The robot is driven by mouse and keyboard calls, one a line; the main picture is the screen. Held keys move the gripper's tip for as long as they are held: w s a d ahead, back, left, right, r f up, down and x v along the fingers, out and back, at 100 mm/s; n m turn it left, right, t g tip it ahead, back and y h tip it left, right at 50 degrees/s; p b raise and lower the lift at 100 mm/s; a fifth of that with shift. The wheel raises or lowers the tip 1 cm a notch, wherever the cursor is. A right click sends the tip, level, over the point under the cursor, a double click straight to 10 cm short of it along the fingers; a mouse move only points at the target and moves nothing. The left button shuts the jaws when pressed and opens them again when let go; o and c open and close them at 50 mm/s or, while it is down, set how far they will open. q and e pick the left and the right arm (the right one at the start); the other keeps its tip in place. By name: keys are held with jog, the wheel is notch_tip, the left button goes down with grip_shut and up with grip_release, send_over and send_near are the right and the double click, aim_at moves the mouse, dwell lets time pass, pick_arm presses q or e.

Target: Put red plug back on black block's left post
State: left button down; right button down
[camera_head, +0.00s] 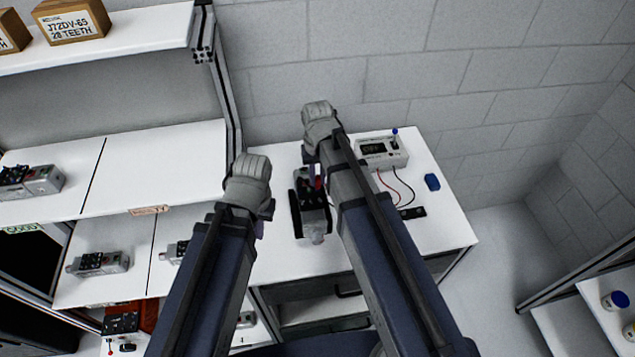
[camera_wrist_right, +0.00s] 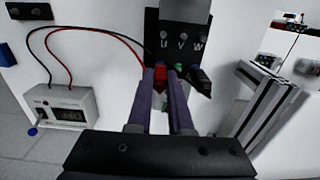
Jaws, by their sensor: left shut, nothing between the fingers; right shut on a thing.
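The black block (camera_wrist_right: 180,20) shows in the right wrist view, marked U, V and W. In the head view it belongs to the unit on the table (camera_head: 312,197), partly hidden by my right arm. The red plug (camera_wrist_right: 160,78) is between the fingertips of my right gripper (camera_wrist_right: 165,75), close in front of the block's U end. I cannot tell whether the plug touches a post. Green and black parts (camera_wrist_right: 200,80) sit to its right. In the head view my right gripper (camera_head: 314,172) is over the unit. My left gripper (camera_head: 262,218) is shut and empty, left of the unit.
A meter (camera_head: 382,151) stands at the back of the white table (camera_head: 440,205), with red and black leads running towards the unit. A blue object (camera_head: 432,182) and a small black piece (camera_head: 412,213) lie at the right. Shelves with similar units (camera_head: 95,263) stand at the left.

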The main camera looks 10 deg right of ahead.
aim_at(318, 178)
pick_arm(q)
jog(key=shift+r, duration=0.1)
pick_arm(e)
jog(key=shift+r, duration=0.1)
dwell(0.4)
